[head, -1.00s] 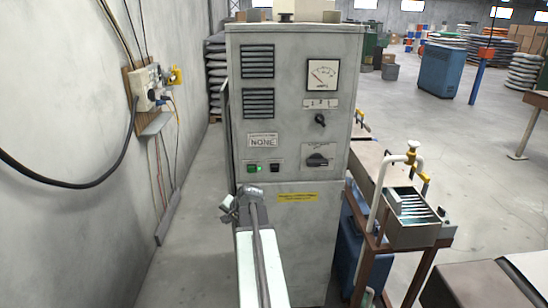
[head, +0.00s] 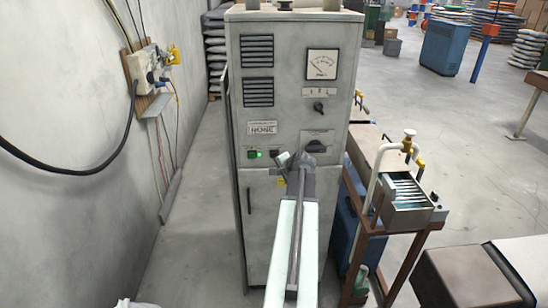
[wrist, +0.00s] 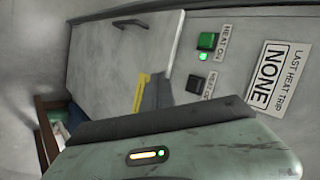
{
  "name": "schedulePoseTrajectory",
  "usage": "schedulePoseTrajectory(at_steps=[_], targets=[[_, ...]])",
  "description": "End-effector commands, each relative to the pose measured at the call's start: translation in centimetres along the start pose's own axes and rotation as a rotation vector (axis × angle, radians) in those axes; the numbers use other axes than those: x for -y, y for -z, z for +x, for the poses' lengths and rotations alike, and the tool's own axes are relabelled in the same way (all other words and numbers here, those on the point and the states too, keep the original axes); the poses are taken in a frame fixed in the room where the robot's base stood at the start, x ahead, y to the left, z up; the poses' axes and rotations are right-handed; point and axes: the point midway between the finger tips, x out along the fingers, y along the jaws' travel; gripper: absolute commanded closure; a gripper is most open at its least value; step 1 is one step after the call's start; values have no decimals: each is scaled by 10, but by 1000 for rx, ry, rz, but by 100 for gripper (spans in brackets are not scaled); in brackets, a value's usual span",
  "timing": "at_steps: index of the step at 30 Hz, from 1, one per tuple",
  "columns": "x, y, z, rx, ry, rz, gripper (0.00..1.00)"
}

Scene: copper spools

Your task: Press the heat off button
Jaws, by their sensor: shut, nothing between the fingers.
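The heat off button (wrist: 195,84) is a black square in the wrist view, with its label partly hidden beside it. In the head view it is a small dark square (head: 274,153) just left of my gripper. The green heat on button (wrist: 207,41) has a lit green lamp (wrist: 203,57) beside it; in the head view the green button (head: 252,154) is further left. My gripper (head: 297,158) is shut and empty, in front of the grey cabinet (head: 285,30), right of the buttons in the picture. I cannot tell its gap to the panel.
The cabinet also bears a "NONE" sign (wrist: 268,78), a dial (head: 322,64) and a black rotary switch (head: 316,146). A brown-framed stand with a metal trough (head: 405,205) stands close on the right. A wall (head: 60,200) with cables is on the left, with open floor between.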

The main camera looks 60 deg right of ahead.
Motion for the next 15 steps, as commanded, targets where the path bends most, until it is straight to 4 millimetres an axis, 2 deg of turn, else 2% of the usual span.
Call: schedulePoseTrajectory(at_steps=[15], targets=[[35, 34, 48, 2, 0, -2, 100]])
